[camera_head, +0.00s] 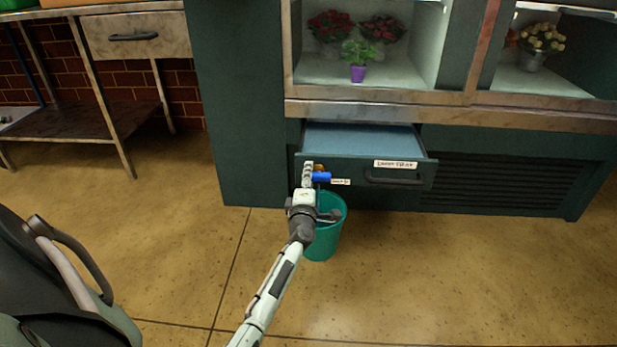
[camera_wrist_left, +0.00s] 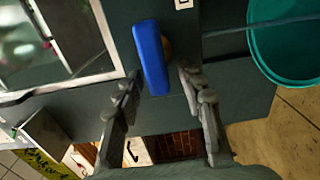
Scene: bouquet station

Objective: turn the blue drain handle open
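The blue drain handle (camera_head: 321,177) is a short bar lying roughly level at the left front of the pulled-out drawer, with a small brass-coloured part behind it. In the left wrist view the blue handle (camera_wrist_left: 149,50) points lengthwise toward the camera's lower edge. My left gripper (camera_head: 309,182) is right at the handle in the head view. In the left wrist view its two dark fingers (camera_wrist_left: 161,80) are spread, one on each side of the handle's near end, with gaps showing on both sides. My right gripper is in neither view.
A teal bucket (camera_head: 327,243) stands on the floor below the handle, partly behind my left arm. The light-blue drawer (camera_head: 360,138) is open above, with a dark pull handle (camera_head: 394,180). Potted flowers (camera_head: 358,66) stand in the cabinet. The floor to the right is clear.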

